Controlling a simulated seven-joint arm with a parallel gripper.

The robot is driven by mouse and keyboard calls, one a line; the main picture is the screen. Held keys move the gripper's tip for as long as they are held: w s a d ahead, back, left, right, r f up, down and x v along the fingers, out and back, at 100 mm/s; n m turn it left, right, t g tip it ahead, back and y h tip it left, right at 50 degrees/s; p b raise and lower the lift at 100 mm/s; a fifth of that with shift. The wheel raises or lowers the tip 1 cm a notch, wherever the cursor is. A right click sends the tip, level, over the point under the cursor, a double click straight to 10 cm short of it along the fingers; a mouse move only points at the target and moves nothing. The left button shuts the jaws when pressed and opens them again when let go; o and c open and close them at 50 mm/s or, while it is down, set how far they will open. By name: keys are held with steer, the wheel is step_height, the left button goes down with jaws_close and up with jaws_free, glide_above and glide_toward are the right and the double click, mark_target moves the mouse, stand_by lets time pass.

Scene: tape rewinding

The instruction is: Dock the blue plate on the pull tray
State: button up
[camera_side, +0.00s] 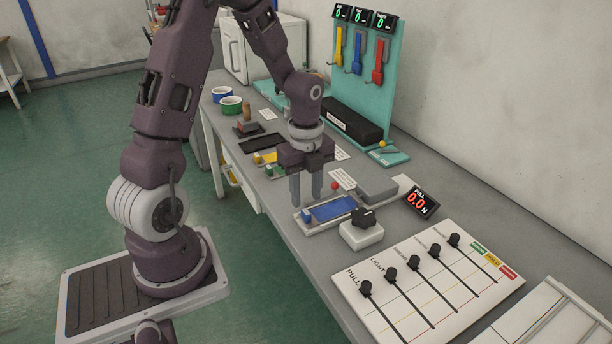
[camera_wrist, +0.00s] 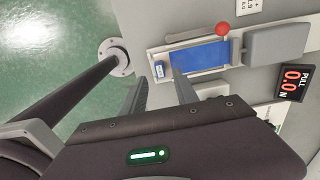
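The blue plate (camera_side: 335,208) lies flat on a pale tray (camera_side: 322,227) near the front edge of the bench.
A white box with a black knob (camera_side: 362,222) stands close in front of the tray. A red ball (camera_side: 334,186) is behind it, and a force display (camera_side: 421,202) reads 0.0. A slider panel (camera_side: 430,285) is at right; yellow and green plates (camera_side: 270,165) lie behind my gripper.

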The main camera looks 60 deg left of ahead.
steer(key=s+d+r+n+t, duration=0.1)
steer(key=s+d+r+n, duration=0.15)
steer(key=r, duration=0.35)
steer(key=s+d+r+n+t+y, duration=0.1)
steer(key=s+d+r+n, duration=0.15)
steer(key=r+n, duration=0.2)
steer(key=s+d+r+n+t, duration=0.1)
steer(key=s+d+r+n, duration=0.1)
steer(key=d+r, duration=0.35)
steer(key=s+d+r+n+t+h, duration=0.1)
steer(key=s+d+r+n+t, duration=0.1)
steer(key=s+n, duration=0.6)
steer(key=shift+d+r+n+t, duration=0.3)
steer(key=shift+d+r+n, duration=0.25)
steer(key=shift+r, duration=0.25)
